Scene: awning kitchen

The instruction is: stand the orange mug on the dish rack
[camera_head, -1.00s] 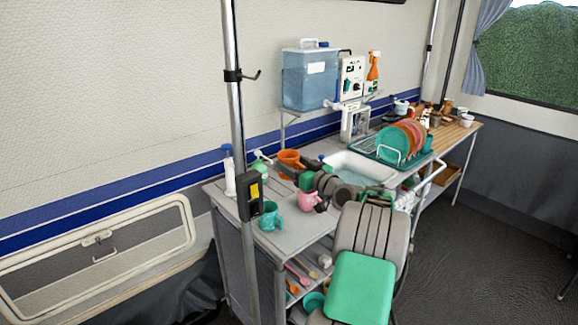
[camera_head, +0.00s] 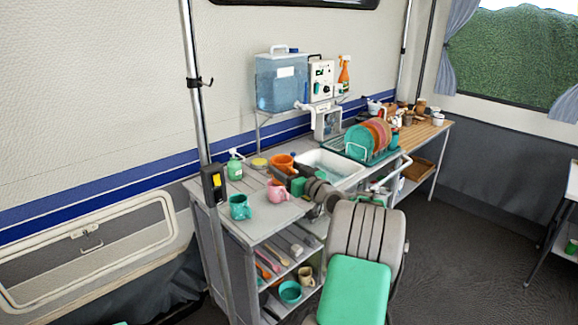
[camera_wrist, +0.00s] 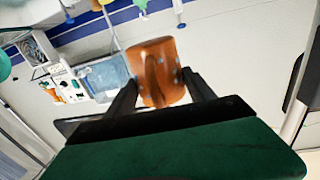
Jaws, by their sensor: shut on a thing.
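The orange mug (camera_head: 282,163) is above the counter left of the sink in the head view. In the wrist view the orange mug (camera_wrist: 156,72) sits between the two dark fingers of my gripper (camera_wrist: 160,90), its handle facing the camera. My gripper (camera_head: 284,174) is shut on it; in the head view my arm hides part of the fingers. The dish rack (camera_head: 372,156) stands beyond the sink, with several teal, orange and red plates upright in it. How much free room the rack has is hard to tell.
A teal mug (camera_head: 239,206) and a pink mug (camera_head: 277,191) stand on the near counter. A green soap bottle (camera_head: 235,166) is behind them. The sink (camera_head: 330,163) lies between my gripper and the rack. A water tank (camera_head: 282,80) stands on a raised shelf.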

